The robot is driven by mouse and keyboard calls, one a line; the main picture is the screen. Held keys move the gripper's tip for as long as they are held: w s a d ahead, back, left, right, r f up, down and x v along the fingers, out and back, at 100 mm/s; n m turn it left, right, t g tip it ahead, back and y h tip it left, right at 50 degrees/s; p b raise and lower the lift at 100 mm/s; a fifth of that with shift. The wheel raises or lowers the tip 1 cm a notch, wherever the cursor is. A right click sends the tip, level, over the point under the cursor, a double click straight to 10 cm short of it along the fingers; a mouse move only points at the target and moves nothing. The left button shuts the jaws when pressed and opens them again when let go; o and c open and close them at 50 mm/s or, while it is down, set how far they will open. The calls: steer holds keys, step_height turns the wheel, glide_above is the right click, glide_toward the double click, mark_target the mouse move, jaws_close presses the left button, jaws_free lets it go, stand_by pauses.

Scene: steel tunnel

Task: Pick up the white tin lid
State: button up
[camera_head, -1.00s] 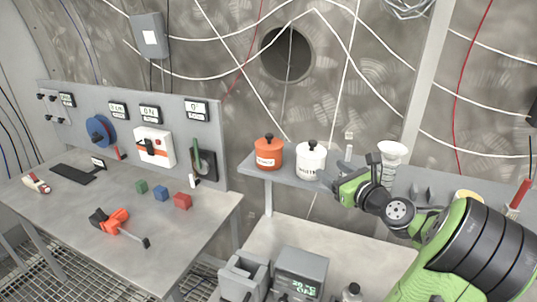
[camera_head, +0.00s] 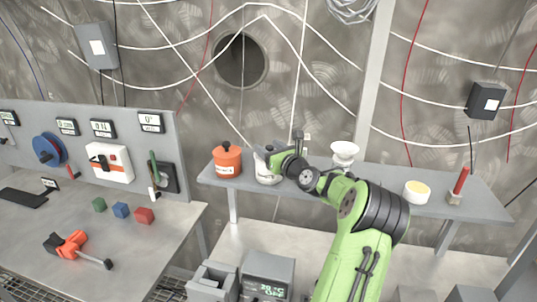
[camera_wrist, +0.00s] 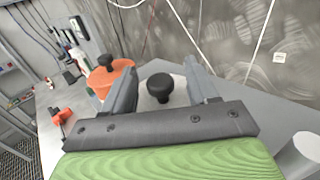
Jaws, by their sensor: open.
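The white tin (camera_head: 268,178) stands on the grey shelf, largely hidden behind my gripper (camera_head: 271,150) in the head view. Its white lid (camera_wrist: 149,104) shows from above in the wrist view, with a round black knob (camera_wrist: 160,86) at its middle. My gripper (camera_wrist: 160,72) is open over the lid. One finger is on each side of the knob, with a gap on both sides. The lid's outer edges are partly hidden by the fingers and palm.
An orange tin (camera_head: 227,162) with a black-knobbed lid stands close left of the white tin. The wall is close behind.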

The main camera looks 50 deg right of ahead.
mark_target(269, 146)
steer(key=shift+w+d, duration=0.15)
steer(key=shift+w, duration=0.1)
steer(key=shift+s, duration=0.1)
steer(key=shift+c, duration=1.5)
jaws_close()
step_height(269, 146, up, 10)
steer(key=shift+f+p, duration=0.15)
steer(key=shift+p, duration=0.55)
steer(key=shift+g, duration=0.5)
step_height(269, 146, down, 9)
steer(key=b, duration=0.2)
steer(key=shift+b, duration=0.3)
steer(key=shift+f, duration=0.45)
